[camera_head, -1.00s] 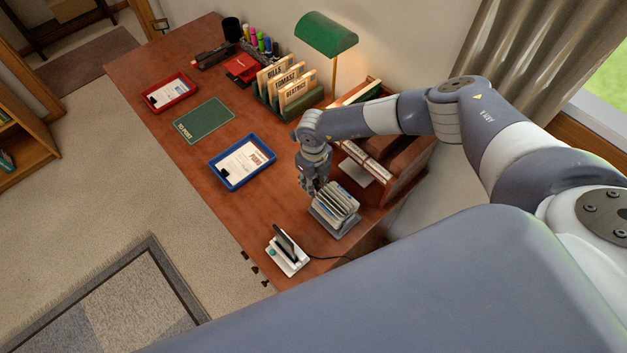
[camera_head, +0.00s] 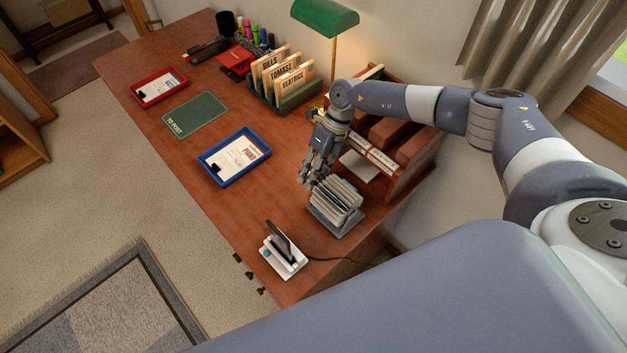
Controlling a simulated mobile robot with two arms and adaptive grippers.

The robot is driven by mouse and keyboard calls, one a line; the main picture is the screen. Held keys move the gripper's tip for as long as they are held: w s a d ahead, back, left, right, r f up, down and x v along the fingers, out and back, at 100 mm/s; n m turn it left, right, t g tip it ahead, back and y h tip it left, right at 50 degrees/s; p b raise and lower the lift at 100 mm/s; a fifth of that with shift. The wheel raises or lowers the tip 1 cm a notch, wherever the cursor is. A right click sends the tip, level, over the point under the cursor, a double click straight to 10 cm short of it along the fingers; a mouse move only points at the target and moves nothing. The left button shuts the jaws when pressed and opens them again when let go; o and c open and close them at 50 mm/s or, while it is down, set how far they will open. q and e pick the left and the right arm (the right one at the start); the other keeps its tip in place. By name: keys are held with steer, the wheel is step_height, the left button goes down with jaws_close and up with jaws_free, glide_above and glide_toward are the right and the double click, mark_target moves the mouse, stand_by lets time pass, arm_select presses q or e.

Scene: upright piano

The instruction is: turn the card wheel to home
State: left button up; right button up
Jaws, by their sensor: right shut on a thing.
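The card wheel (camera_head: 337,203), a fan of pale cards on a grey base, stands on the brown desk toward its near end. My right gripper (camera_head: 308,184) reaches down to the wheel's left rear side, its hand tilted. It is shut on a part of the wheel at that side, but the gripped part is too small and covered by the fingers to make out. The writing on the cards is too small to read. My left gripper is not in view.
A white stand with a dark device (camera_head: 283,254) is close in front of the wheel, with a cable. A blue tray (camera_head: 212,178) lies left, a wooden organiser (camera_head: 408,170) right. A green lamp (camera_head: 325,17) and letter rack (camera_head: 290,103) stand behind.

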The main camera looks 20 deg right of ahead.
steer(key=shift+w, duration=0.1)
stand_by(0.3)
steer(key=o, duration=1.1)
steer(key=v, duration=1.2)
steer(key=shift+w+d+f, duration=0.1)
steer(key=shift+w+d, duration=0.05)
steer(key=shift+d, duration=0.05)
